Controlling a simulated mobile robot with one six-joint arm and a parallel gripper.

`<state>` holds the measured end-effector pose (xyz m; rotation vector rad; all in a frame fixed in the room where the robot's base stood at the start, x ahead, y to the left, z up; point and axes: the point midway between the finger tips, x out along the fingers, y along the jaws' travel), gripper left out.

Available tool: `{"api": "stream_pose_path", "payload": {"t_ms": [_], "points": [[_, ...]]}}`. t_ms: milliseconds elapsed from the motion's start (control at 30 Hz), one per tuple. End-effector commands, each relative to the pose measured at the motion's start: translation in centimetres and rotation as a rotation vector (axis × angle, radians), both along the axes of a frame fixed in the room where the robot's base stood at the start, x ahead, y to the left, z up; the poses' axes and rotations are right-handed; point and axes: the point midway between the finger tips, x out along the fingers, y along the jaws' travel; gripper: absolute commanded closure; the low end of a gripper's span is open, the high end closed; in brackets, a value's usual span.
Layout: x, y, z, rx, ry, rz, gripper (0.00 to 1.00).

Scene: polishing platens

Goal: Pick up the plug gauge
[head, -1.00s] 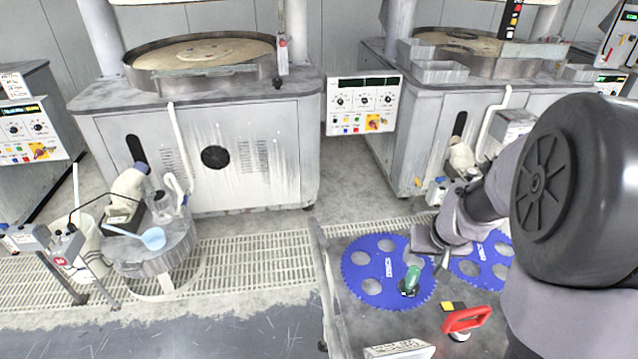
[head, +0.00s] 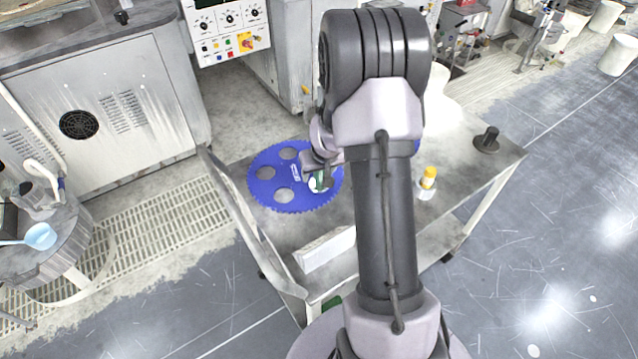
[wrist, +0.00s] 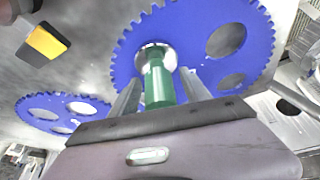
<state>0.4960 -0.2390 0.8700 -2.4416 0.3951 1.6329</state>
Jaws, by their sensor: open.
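The plug gauge (head: 318,183), with a green handle and a round metal end, is at a blue toothed disc (head: 265,188) on the cart. In the wrist view, the gauge's green handle (wrist: 158,82) lies between the two fingers of my gripper (wrist: 160,78), with its metal end beyond the fingertips. My gripper is open, with a finger on each side of the handle; I cannot tell whether either touches it. In the head view, my gripper (head: 318,168) is at the gauge and partly covers it.
The metal cart (head: 240,222) has a raised left edge. It also carries a white box (head: 325,248), a yellow-capped bottle (head: 428,182) and a dark flanged post (head: 487,140). A second blue disc (wrist: 62,112) is mostly hidden by my arm in the head view. A yellow-black block (wrist: 45,42) lies nearby.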

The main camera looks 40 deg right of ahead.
Motion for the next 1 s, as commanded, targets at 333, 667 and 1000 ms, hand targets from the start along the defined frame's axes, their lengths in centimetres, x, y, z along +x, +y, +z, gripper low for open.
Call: {"api": "stream_pose_path", "payload": {"t_ms": [333,667,1000], "points": [[-0.01,0.02,0.14,0.0,0.0,-0.001,0.8],[-0.06,0.05,0.11,0.002,0.001,-0.001,1.0],[-0.09,0.06,0.09,0.002,0.001,-0.001,1.0]]}}
